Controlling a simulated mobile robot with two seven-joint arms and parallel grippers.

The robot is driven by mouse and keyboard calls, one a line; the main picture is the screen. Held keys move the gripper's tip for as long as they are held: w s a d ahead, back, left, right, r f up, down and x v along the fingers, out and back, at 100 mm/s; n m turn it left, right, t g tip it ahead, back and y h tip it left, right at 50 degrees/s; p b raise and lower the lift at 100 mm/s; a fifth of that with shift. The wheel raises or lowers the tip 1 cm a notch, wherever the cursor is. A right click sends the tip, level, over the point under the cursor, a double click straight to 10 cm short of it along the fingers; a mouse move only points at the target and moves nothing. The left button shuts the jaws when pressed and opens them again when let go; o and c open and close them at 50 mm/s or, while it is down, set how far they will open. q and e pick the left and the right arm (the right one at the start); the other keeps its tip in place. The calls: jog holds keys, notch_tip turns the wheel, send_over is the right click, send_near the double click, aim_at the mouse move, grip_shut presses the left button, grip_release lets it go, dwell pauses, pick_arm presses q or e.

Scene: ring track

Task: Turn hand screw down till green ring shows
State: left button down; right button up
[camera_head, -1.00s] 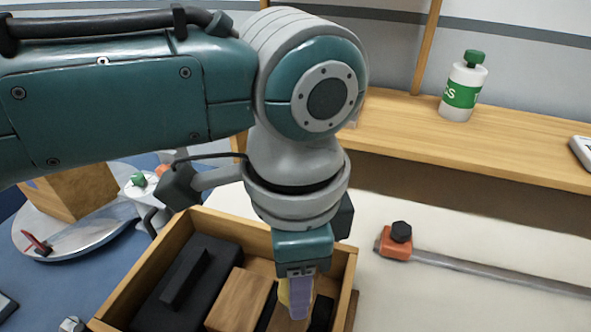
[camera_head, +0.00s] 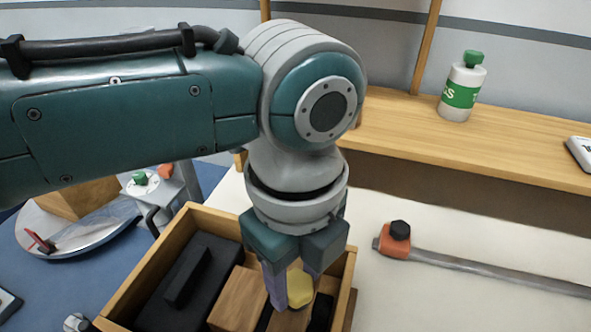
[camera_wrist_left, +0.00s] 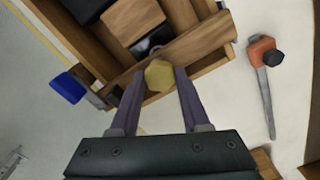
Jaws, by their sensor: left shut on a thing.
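The hand screw shows as a yellow faceted knob (camera_head: 299,290) over the front right part of an open wooden box. It also shows in the left wrist view (camera_wrist_left: 158,75). My left gripper (camera_head: 291,291) points down and is shut on the knob, one purple-grey finger on each side; the fingers also show in the wrist view (camera_wrist_left: 159,72). The screw's shaft below the knob is hidden, and I see no green ring. My right gripper is not in view.
The wooden box (camera_head: 160,258) holds a black block (camera_head: 190,285) and wooden blocks (camera_head: 240,298). An orange clamp (camera_head: 394,246) with a black knob and long bar lies to the right. A white bottle (camera_head: 464,88) stands on the back shelf. The light tabletop right of the box is mostly clear.

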aim_at(297, 286)
pick_arm(q)
jog(key=m, duration=0.5)
dwell(0.5)
jog(key=shift+c, duration=1.8)
grip_release()
notch_tip(297, 286, up, 10)
jog(key=shift+s+f, duration=0.1)
